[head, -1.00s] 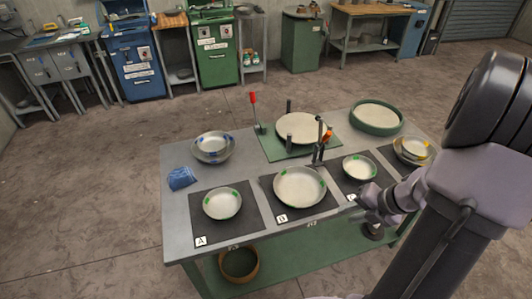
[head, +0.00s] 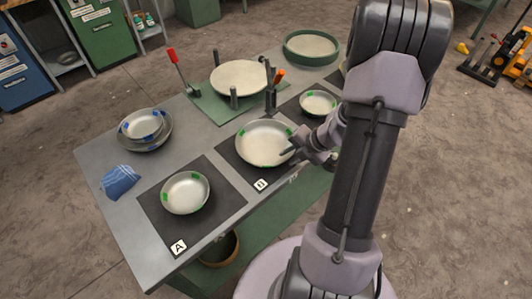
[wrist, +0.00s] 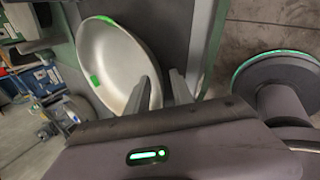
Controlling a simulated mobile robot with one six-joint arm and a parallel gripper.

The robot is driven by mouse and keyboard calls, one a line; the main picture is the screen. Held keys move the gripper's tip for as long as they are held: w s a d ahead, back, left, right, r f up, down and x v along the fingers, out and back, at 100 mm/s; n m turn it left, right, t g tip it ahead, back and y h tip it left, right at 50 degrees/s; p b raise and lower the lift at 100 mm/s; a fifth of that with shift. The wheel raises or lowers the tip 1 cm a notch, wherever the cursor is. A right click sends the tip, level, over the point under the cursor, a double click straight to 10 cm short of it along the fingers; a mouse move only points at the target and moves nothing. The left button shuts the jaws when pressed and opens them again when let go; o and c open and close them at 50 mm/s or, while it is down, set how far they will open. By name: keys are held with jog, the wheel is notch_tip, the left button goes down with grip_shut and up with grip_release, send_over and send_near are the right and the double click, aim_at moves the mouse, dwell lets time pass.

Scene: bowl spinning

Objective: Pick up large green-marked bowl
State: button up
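The large green-marked bowl (head: 262,150) is a shallow pale bowl with green rim marks. It sits upright on the black mat labelled B in the head view. My gripper (head: 287,152) is at its right, near-side rim. In the wrist view, the bowl (wrist: 112,62) lies ahead, and my gripper's two fingers (wrist: 158,86) are apart. The bowl's rim shows between the fingers in the picture; I cannot tell whether they touch it. Nothing is held.
A smaller green-marked bowl (head: 186,192) sits on mat A, another (head: 318,102) on the mat behind my arm. Blue-marked bowls (head: 142,125) are stacked at left beside a blue cloth (head: 118,181). A fixture with a pale disc (head: 239,78) and upright posts (head: 270,92) stands behind.

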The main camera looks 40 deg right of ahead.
jog(key=shift+r, duration=0.15)
jog(key=shift+c, duration=0.7)
grip_shut()
dwell(0.5)
